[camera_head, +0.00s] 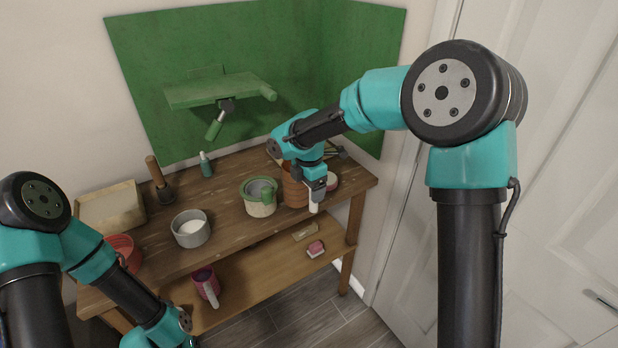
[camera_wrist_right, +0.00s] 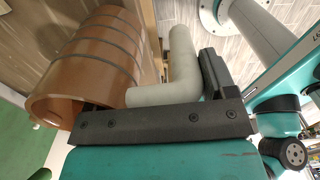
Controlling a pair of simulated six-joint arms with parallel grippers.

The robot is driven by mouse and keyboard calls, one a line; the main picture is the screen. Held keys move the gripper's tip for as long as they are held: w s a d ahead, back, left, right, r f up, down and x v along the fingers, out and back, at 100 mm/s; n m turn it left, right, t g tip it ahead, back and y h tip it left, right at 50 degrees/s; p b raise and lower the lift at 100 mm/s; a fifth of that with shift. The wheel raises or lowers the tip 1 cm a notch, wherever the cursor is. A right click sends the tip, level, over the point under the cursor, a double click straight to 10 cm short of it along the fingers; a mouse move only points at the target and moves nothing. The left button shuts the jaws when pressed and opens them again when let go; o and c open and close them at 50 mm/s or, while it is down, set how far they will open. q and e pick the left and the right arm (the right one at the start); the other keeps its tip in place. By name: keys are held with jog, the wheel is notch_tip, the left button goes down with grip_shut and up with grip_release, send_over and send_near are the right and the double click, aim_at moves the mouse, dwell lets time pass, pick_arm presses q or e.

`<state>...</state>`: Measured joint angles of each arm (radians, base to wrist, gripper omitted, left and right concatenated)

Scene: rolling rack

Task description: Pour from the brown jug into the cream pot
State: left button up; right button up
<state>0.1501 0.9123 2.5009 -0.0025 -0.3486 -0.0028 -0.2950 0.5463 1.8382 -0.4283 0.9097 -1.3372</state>
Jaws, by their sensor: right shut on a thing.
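The brown jug (camera_head: 294,190) stands at the right end of the wooden table top, with a pale handle (camera_head: 313,207) on its near side. My right gripper (camera_head: 316,188) is shut on that handle. In the right wrist view the ribbed brown jug (camera_wrist_right: 85,65) fills the upper left, and its pale curved handle (camera_wrist_right: 180,65) is at the jaws. The jug's contents are hidden. The cream pot (camera_head: 261,208), with a green upper part, stands just left of the jug on the table top. My left gripper is out of the frame below; only its arm shows.
A grey pot (camera_head: 190,236) with white contents stands left of the cream pot. A teal bottle (camera_head: 206,165), a wooden-handled tool (camera_head: 157,175), a tray (camera_head: 110,207) and a red bowl (camera_head: 128,250) are farther left. A green shelf (camera_head: 215,91) overhangs the back.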

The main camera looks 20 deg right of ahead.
jog(key=s+a, duration=0.2)
jog(key=s, duration=0.6)
jog(key=shift+s+a+r, duration=0.2)
jog(key=shift+s+r, duration=0.15)
jog(key=shift+r, duration=0.05)
jog(key=o, duration=0.6)
jog(key=c, duration=0.5)
